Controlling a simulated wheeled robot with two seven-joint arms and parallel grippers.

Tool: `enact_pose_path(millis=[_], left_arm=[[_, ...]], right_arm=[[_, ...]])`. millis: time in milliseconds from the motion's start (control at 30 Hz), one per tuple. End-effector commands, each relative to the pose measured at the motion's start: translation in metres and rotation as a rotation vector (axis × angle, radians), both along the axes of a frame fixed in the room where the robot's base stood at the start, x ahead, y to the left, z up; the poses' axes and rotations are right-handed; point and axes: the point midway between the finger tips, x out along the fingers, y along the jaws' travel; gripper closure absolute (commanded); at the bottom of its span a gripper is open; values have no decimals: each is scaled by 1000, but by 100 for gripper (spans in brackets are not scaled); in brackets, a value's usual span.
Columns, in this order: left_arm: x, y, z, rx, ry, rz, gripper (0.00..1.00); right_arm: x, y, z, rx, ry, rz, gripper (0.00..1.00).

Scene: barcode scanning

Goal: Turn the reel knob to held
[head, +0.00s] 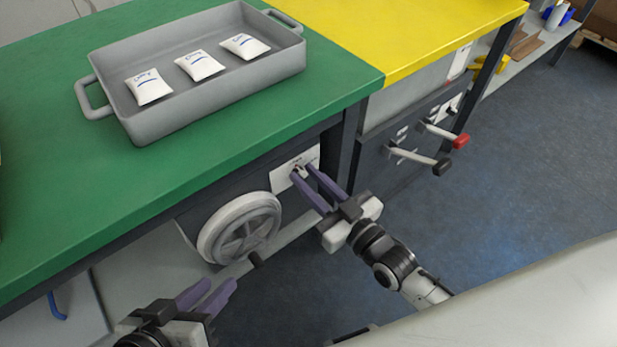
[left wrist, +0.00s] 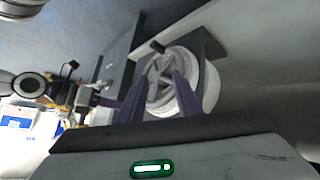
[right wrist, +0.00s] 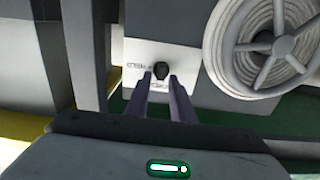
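The reel knob (right wrist: 161,69) is small and black. It sits on a white label plate (right wrist: 190,60) beside the reel, with lettering upside down and hard to read in the right wrist view. My right gripper (right wrist: 160,79) is open, its two purple fingertips at the knob, one on each side of its lower end; I cannot tell whether they touch it. In the head view the right gripper (head: 303,171) reaches the plate (head: 284,182) under the green bench and mostly hides the knob. My left gripper (head: 220,284) is open and empty, below and left of the reel.
The white hose reel (head: 240,228) hangs under the green bench (head: 190,170), left of the plate. A grey tray (head: 215,101) with three white packets stands on top. Red-ended and black-ended levers (head: 425,157) stick out at right. Blue floor (head: 520,160) is open there.

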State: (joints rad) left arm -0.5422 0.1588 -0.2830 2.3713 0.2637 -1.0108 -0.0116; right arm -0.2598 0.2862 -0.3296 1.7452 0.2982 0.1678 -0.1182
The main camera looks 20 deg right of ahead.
Motion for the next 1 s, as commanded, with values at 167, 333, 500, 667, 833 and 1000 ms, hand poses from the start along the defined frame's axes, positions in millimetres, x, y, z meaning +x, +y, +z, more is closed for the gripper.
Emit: enact_pose_path(millis=[167, 333, 500, 667, 833, 1000], left_arm=[[0, 0, 1, 1, 0, -1, 69], [0, 1, 3, 6, -1, 1, 69], [-1, 4, 1, 26, 13, 0, 69], [-5, 9, -6, 60, 41, -1, 69], [-9, 15, -14, 97, 71, -3, 69], [-6, 20, -17, 116, 72, 7, 69]], right_arm=[[0, 0, 0, 2, 1, 0, 100], [0, 0, 0, 26, 11, 0, 100], [1, -1, 2, 99, 37, 0, 100], [1, -3, 2, 210, 80, 1, 100], [2, -4, 1, 360, 134, 0, 100], [2, -6, -1, 511, 189, 0, 100]])
